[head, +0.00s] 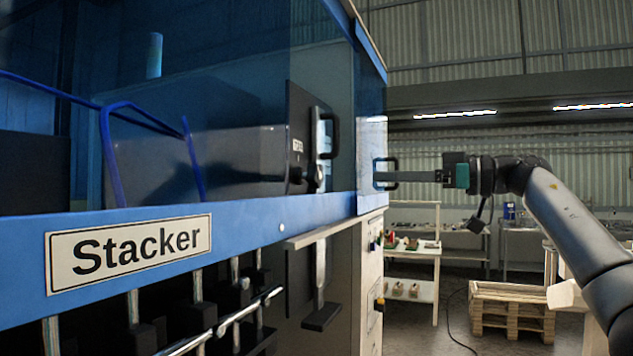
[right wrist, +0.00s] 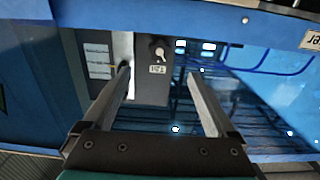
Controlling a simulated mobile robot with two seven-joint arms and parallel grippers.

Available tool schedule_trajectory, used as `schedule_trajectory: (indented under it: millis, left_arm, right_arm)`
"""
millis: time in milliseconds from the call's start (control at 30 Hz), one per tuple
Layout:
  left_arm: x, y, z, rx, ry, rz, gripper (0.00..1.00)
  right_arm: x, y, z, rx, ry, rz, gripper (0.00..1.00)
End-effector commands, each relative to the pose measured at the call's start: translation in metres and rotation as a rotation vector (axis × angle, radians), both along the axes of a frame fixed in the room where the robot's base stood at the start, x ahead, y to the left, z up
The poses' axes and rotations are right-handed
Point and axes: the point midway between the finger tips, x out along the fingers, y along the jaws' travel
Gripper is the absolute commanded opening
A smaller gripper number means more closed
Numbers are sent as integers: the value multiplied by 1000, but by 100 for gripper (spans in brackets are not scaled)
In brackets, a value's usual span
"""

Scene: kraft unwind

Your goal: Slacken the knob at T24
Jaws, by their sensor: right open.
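A dark knob (head: 315,178) sits on a black panel (head: 298,110) behind the blue-framed window of the machine. A small white label beside the knob is too small to read surely. In the right wrist view the knob (right wrist: 158,50) shows beyond the fingertips, with its label (right wrist: 157,69) upside down. My right gripper (head: 384,175) is open and empty, its fingers pointing left at the machine's side, apart from the knob. In the right wrist view its two fingers (right wrist: 158,75) stand either side of the knob's line. My left gripper is not in view.
A blue frame rail (head: 260,226) with a "Stacker" sign (head: 130,250) runs below the window. A black handle (head: 330,135) stands beside the knob. Shelves (head: 412,260) and a wooden pallet crate (head: 510,305) are behind at right.

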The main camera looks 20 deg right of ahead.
Motion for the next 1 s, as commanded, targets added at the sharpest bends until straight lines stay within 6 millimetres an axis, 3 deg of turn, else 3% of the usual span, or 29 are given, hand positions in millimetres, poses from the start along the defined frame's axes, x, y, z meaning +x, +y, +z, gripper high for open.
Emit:
schedule_trajectory:
  millis: [167, 700, 1000]
  left_arm:
    - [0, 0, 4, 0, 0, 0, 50]
    - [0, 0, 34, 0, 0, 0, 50]
    - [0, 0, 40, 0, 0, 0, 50]
  right_arm:
    - [15, 14, 1, 1, 3, 3, 92]
    - [96, 87, 2, 2, 4, 2, 92]
    - [113, 100, 0, 2, 3, 0, 92]
